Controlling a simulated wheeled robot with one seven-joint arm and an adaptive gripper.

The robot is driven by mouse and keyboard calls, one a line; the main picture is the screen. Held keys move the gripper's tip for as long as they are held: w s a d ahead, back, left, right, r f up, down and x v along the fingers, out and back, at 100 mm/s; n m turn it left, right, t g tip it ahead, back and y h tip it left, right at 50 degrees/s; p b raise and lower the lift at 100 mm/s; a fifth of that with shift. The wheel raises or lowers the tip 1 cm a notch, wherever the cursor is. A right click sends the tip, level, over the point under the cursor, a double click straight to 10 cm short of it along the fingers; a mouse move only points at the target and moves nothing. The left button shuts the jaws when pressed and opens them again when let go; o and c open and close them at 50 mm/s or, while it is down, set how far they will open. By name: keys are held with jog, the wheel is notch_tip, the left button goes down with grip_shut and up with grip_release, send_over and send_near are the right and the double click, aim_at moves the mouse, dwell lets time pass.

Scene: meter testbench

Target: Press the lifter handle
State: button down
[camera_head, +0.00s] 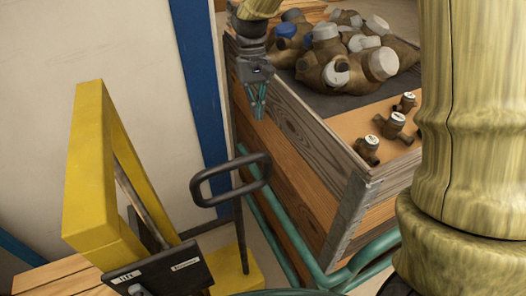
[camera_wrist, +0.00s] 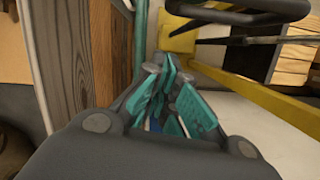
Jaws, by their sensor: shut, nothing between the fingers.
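The lifter handle (camera_head: 231,181) is a black loop on an upright black rod beside the yellow lifter frame (camera_head: 88,172). My gripper (camera_head: 258,108), with teal fingers, points down above and slightly right of the handle in the head view, apart from it. Its fingers are shut and empty. In the wrist view the fingers (camera_wrist: 168,72) are near the middle, and the black handle (camera_wrist: 240,15) shows at the top right, beyond the fingertips. A black plate (camera_head: 160,274) with white labels, one seeming to read "lift", sits low on the lifter.
A wooden crate (camera_head: 300,190) on a teal frame (camera_head: 335,278) stands right of the handle, close to my gripper. It holds brown and grey meters (camera_head: 340,60) and several small brass ones (camera_head: 393,126). A white wall with a blue post (camera_head: 203,75) is behind.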

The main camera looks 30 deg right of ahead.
jog(key=shift+s+f, duration=0.1)
jog(key=shift+s, duration=0.05)
jog(key=s+a+f+p, duration=0.1)
jog(key=s+f+p, duration=0.4)
jog(key=f, duration=0.4)
jog(key=shift+s+f, duration=0.25)
jog(key=shift+s, duration=0.3)
jog(key=shift+a, duration=0.1)
jog(key=shift+s, duration=0.1)
